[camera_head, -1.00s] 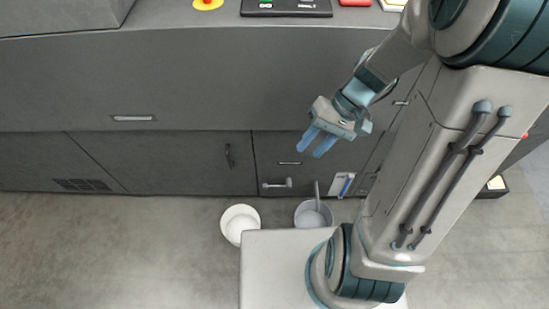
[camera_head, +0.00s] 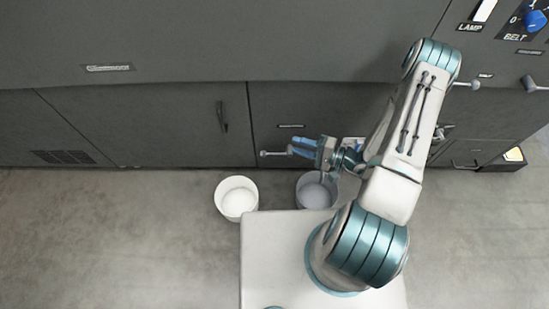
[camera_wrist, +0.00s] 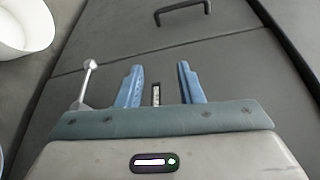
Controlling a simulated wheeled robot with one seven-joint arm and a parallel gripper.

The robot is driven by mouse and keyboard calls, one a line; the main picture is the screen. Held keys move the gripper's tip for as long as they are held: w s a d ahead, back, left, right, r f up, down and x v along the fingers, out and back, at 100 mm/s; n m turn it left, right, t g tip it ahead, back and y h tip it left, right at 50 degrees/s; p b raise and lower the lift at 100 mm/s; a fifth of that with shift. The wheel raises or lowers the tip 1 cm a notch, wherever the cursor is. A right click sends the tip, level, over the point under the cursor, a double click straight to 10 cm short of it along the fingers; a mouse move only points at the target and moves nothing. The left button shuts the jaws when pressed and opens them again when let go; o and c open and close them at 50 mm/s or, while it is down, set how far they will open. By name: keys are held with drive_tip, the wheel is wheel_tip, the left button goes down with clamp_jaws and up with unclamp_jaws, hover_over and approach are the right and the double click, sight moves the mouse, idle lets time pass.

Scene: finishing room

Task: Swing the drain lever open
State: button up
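The drain lever (camera_head: 273,153) is a thin pale bar with a ball end, low on the dark cabinet front, with its ball end to the left. In the wrist view the lever (camera_wrist: 87,80) stands to the left of the fingers, outside the gap between them. My gripper (camera_head: 293,145) points left along the cabinet front, close to the lever, and its fingers hide part of the bar from the head camera. I cannot tell whether a finger touches the lever.
A white bucket (camera_head: 222,199) and a grey bucket (camera_head: 302,194) stand on the floor below the cabinet. A dark door handle (camera_head: 222,117) sits left of the gripper. A small label (camera_head: 291,126) is above the lever. Floor to the left is clear.

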sight(275, 153)
wheel_tip(275, 153, down, 15)
drive_tip(key=s+d+m+t+h+b, duration=0.1)
drive_tip(key=s+m+t+h+b, duration=0.2)
drive_tip(key=m+t+h, duration=0.15)
drive_tip(key=shift+n, duration=0.35)
drive_tip(key=b+x, duration=0.3)
drive_tip(key=x, duration=1.1)
drive_tip(key=shift+w+d+r+b, duration=0.15)
drive_tip(key=shift+d+b, duration=0.1)
drive_tip(key=shift+b, duration=0.15)
clamp_jaws()
